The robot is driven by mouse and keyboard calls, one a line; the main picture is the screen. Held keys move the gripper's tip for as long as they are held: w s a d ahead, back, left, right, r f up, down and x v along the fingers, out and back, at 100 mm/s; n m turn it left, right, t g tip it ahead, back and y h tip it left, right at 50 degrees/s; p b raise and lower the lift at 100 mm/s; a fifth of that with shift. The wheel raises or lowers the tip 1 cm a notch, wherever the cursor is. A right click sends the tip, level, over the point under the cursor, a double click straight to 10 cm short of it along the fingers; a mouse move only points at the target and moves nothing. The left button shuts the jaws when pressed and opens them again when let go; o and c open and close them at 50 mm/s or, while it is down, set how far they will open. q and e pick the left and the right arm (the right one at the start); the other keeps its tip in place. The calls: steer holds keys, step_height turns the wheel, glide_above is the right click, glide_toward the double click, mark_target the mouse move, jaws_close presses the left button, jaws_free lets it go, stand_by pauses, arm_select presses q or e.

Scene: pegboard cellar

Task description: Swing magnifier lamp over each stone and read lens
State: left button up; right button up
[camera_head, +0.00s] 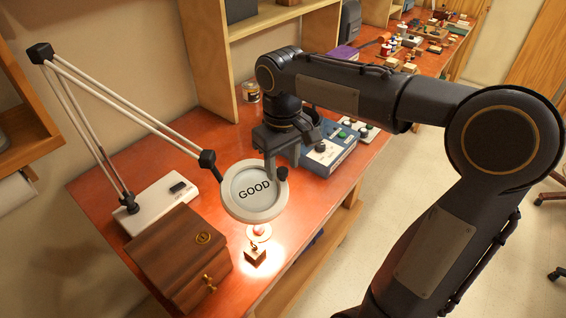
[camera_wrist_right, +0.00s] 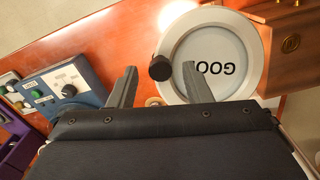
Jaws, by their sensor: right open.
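The magnifier lamp's round grey head (camera_head: 228,203) hangs over the table on a white jointed arm (camera_head: 120,97). Its lens (camera_head: 254,188) reads "GOOD"; part of that word shows in the right wrist view (camera_wrist_right: 222,68). A dark knob (camera_head: 281,174) sits on the head's rim. My right gripper (camera_head: 270,160) is open beside the rim. In the right wrist view the knob (camera_wrist_right: 160,68) appears between its spread fingers, and I cannot tell whether they touch it. Under the head, in bright light, are a small block with a dark piece on top (camera_head: 255,254) and a reddish piece on a pale disc (camera_head: 259,231). My left gripper is out of view.
A brown wooden box (camera_head: 175,255) stands left of the lit spot, before the lamp's white base (camera_head: 160,203). A wooden shelf (camera_head: 213,60) rises behind. The table's front edge is near.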

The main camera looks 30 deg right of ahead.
steer(key=shift+f, duration=0.3)
jaws_close()
